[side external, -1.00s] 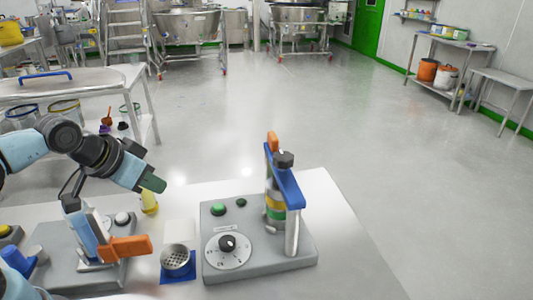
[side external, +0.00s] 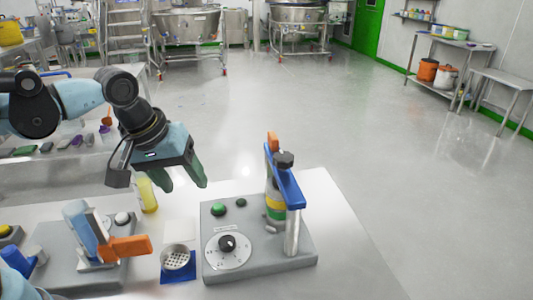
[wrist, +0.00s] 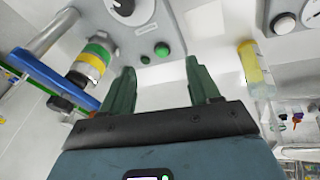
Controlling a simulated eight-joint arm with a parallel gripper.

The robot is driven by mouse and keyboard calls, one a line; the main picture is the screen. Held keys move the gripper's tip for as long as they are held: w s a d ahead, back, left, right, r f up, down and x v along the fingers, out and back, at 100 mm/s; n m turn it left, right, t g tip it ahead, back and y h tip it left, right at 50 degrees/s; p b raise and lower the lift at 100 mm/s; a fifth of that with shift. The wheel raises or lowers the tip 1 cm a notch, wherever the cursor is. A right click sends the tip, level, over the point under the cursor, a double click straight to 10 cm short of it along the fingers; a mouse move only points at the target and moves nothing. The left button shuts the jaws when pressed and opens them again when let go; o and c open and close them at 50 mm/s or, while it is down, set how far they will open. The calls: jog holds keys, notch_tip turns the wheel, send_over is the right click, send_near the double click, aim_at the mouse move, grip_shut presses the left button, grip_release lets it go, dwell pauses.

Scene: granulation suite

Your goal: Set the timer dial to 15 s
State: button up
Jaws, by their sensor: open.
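The timer dial (side external: 228,248) is a white disc with marks and a black knob, on the front left of a grey machine base (side external: 262,264). Its numbers are too small to read. In the wrist view the dial (wrist: 140,14) is partly cut off at the top edge, its black knob showing. My gripper (side external: 186,183) is open and empty, pointing down above and behind the left side of the machine, apart from the dial. Its two green fingers (wrist: 162,88) also show in the wrist view with the base beyond them.
A green button (side external: 218,209) sits behind the dial. A blue lever (side external: 286,187) with an orange end rises at the machine's right. A perforated metal cup (side external: 175,258) on a blue mat, a yellow bottle (side external: 147,196) and a second device with an orange handle (side external: 126,247) stand left.

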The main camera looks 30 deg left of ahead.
aim_at(227, 240)
jog(key=w+d+n+g, duration=0.2)
jog(key=d+n+g, duration=0.2)
jog(key=d+n, duration=0.35)
jog(key=shift+y, duration=0.4)
jog(key=shift+s+d+f, duration=0.1)
jog(key=shift+f, duration=1.8)
jog(key=shift+s+d+f, duration=0.1)
jog(key=shift+f, duration=1.75)
jog(key=shift+s+d+f, duration=0.1)
jog(key=shift+f, duration=1.8)
jog(key=c, duration=1)
jog(key=shift+c, duration=0.2)
